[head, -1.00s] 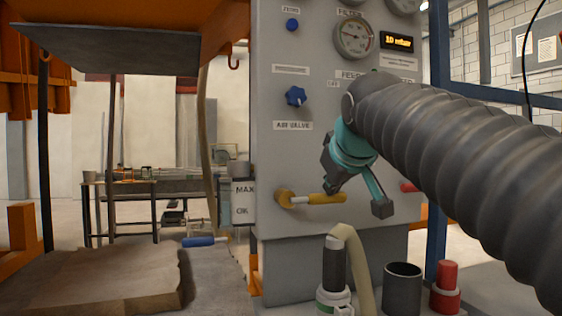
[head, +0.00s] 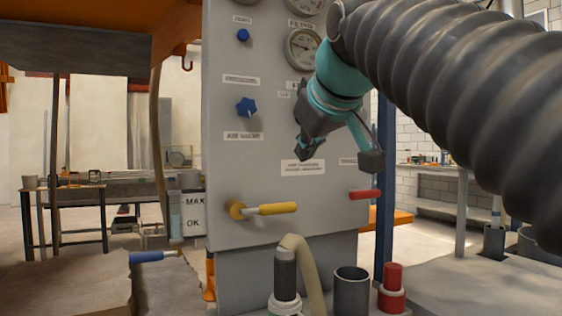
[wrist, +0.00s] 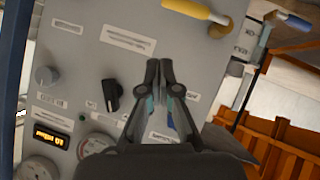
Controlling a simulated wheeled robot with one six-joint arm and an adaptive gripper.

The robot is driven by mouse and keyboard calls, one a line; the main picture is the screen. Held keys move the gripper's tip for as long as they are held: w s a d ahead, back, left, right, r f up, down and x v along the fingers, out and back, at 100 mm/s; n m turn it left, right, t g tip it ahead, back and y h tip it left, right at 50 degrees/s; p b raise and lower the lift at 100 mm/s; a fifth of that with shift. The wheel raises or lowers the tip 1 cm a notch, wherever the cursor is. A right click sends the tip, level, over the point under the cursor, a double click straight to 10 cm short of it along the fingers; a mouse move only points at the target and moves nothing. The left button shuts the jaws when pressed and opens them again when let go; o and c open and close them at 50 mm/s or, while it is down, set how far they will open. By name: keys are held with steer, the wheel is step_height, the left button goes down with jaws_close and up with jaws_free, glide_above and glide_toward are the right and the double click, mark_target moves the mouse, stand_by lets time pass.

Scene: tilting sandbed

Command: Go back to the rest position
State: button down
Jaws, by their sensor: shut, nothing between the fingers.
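My gripper (head: 310,148) is in front of the grey control panel (head: 270,190), raised above the yellow-handled lever (head: 270,209) and apart from it. In the wrist view my gripper (wrist: 160,64) has its two dark fingers together, with nothing held. The yellow lever (wrist: 190,9) shows at the top of that view, upside down. My arm comes in from the upper right in its ribbed dark sleeve and hides part of the panel's upper right and its display.
The panel carries a blue star knob (head: 246,106), gauges (head: 302,48) and a red lever (head: 364,194). A blue handle (head: 152,256) is at left. A bench (head: 440,170) stands at right.

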steer(key=shift+s+d+r, duration=0.15)
steer(key=shift+s+r, duration=0.15)
steer(key=shift+s, duration=0.1)
steer(key=shift+f, duration=0.1)
steer(key=s+d+f+m+g, duration=0.2)
steer(key=s+f, duration=0.3)
steer(key=f, duration=1)
steer(key=s+d+f+m+g+h, duration=0.1)
steer(key=s+f, duration=0.4)
steer(key=f, duration=1)
steer(key=s+d+f+m+g, duration=0.3)
steer(key=s+f, duration=0.3)
steer(key=f, duration=0.9)
steer(key=shift+d+h, duration=0.15)
steer(key=shift+h, duration=0.15)
steer(key=shift+s+f, duration=0.1)
